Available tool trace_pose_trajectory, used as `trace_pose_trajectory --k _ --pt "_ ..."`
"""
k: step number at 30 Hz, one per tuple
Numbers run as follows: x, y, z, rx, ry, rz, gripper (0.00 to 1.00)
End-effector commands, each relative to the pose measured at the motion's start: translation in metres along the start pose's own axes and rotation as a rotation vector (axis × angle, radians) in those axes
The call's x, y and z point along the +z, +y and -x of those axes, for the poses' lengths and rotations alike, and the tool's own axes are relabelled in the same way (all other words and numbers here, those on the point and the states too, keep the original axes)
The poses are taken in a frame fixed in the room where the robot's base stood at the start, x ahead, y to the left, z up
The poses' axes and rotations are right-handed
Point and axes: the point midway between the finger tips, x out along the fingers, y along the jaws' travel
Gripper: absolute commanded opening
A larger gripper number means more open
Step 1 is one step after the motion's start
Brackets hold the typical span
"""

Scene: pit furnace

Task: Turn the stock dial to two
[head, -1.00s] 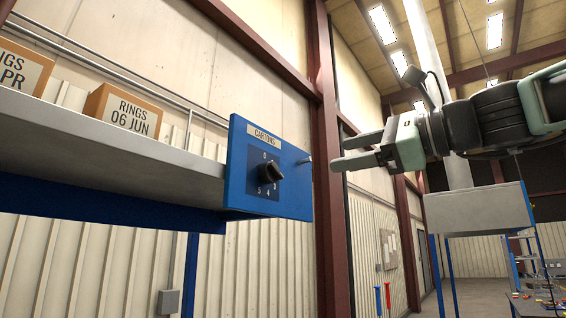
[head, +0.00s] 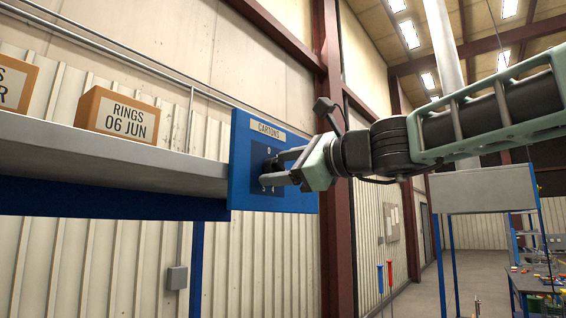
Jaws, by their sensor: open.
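The stock dial's blue panel (head: 240,165), labelled CARTONS (head: 268,130), is fixed at the right end of the shelf. Its dark dial plate (head: 258,158) shows in part, with a few white numerals, the lower ones partly covered. My gripper (head: 284,167) is at the dial from the right, its two fingers pointing left with a gap between them. The fingers overlap the knob (head: 273,166), which is mostly hidden. I cannot tell whether they touch it or which number it points to.
A grey shelf (head: 110,152) with a blue front beam runs left from the panel. Orange cartons stand on it, one marked RINGS 06 JUN (head: 118,114). A red-brown steel column (head: 337,240) rises behind the panel. A grey box (head: 178,277) is on the wall below.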

Motion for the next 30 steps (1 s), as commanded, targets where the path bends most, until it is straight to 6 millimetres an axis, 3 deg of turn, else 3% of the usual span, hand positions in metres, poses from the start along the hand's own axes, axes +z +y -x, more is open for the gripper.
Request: trace_pose_trajectory --k 6,11,22,30 --pt "-0.0001 0.0002 -0.0003 0.000 0.000 0.000 0.60" --pt "-0.0001 0.0001 -0.0001 0.000 0.000 0.000 0.16" --pt "-0.0017 0.0016 0.0000 -0.001 -0.001 0.044 0.16" --pt "-0.0039 0.0041 -0.0001 -0.001 -0.001 0.213 0.16"
